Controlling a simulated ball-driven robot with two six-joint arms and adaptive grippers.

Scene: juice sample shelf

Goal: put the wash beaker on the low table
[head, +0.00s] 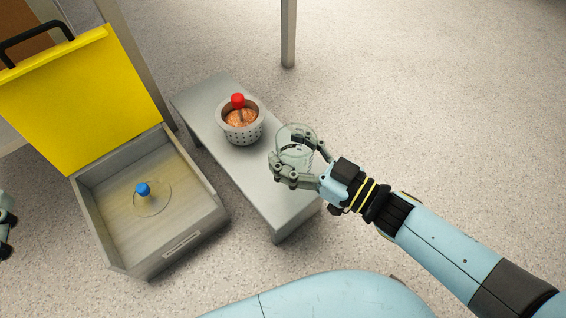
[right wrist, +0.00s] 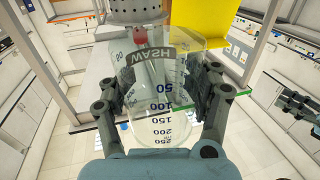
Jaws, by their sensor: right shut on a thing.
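The wash beaker (head: 297,139) is clear glass. In the right wrist view the beaker (right wrist: 158,100) shows an upside-down WASH label and blue volume marks. My right gripper (head: 293,158) is shut on its sides, with one finger on each side in the right wrist view (right wrist: 160,105). The low table (head: 258,188) is a long grey bench. In the head view the beaker overlaps the bench's right edge; I cannot tell whether it touches the top. My left gripper (head: 6,225) is cut off at the left edge, so its opening is unclear.
A perforated grey basket (head: 241,133) with orange contents and a red-knobbed item (head: 238,101) stands on the bench. Left of it, a grey box (head: 190,240) with a raised yellow lid (head: 75,100) holds a blue-topped clear item (head: 143,189). The bench's near end is clear.

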